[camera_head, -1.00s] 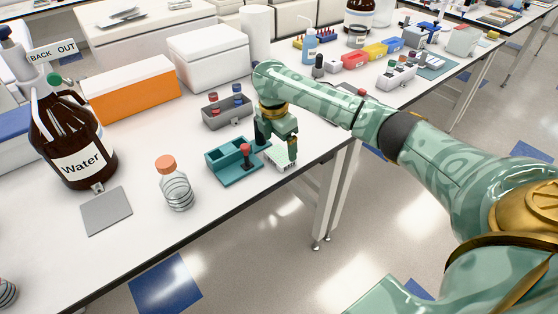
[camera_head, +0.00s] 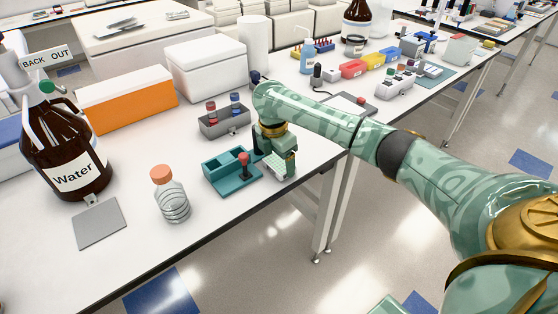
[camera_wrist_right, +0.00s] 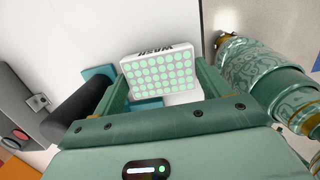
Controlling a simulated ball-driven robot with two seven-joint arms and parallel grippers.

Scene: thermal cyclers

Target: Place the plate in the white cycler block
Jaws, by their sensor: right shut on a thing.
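The plate (camera_head: 276,168) is a small white block with rows of pale green wells. In the right wrist view the plate (camera_wrist_right: 160,72) sits between the two fingers, with dark lettering along its far edge. My right gripper (camera_wrist_right: 163,88) is shut on it. In the head view my right gripper (camera_head: 278,160) points down over the table's front edge area, right of the teal rack, and partly covers the plate. I cannot tell whether the plate touches the table. I cannot pick out a white cycler block with certainty. My left gripper is not in view.
The teal rack (camera_head: 224,179) with a red-topped piece stands close left of the plate. A grey tube rack (camera_head: 224,124) is behind it. An orange-capped bottle (camera_head: 171,198) and a Water bottle (camera_head: 72,165) stand left. A white box (camera_head: 208,70) is at the back.

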